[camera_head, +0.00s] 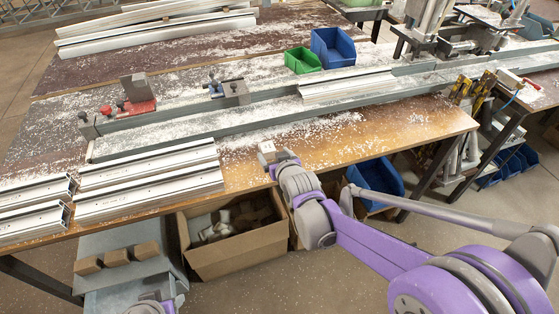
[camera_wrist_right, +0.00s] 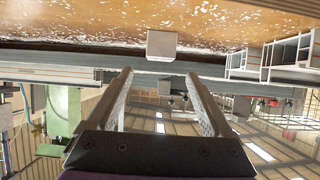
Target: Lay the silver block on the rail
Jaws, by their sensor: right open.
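The silver block (camera_head: 267,151) is a small, pale box at the front edge of the wooden bench. In the right wrist view the block (camera_wrist_right: 162,45) looks grey and lies just beyond the fingertips, between their lines. My right gripper (camera_head: 281,160) is right beside it, with its fingers apart and nothing between them; it also shows in the wrist view (camera_wrist_right: 160,75). The rail (camera_head: 195,124) is a long grey metal bar running along the bench behind the block. A purple and grey part of my left arm shows at the bottom edge; its fingers cannot be made out.
White profiles (camera_head: 150,175) lie stacked at the front left, and more (camera_head: 345,87) lie by the rail. A red clamp (camera_head: 137,107) and a grey clamp (camera_head: 232,92) sit along it. Green (camera_head: 303,60) and blue (camera_head: 332,46) bins stand behind. A cardboard box (camera_head: 237,248) is below.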

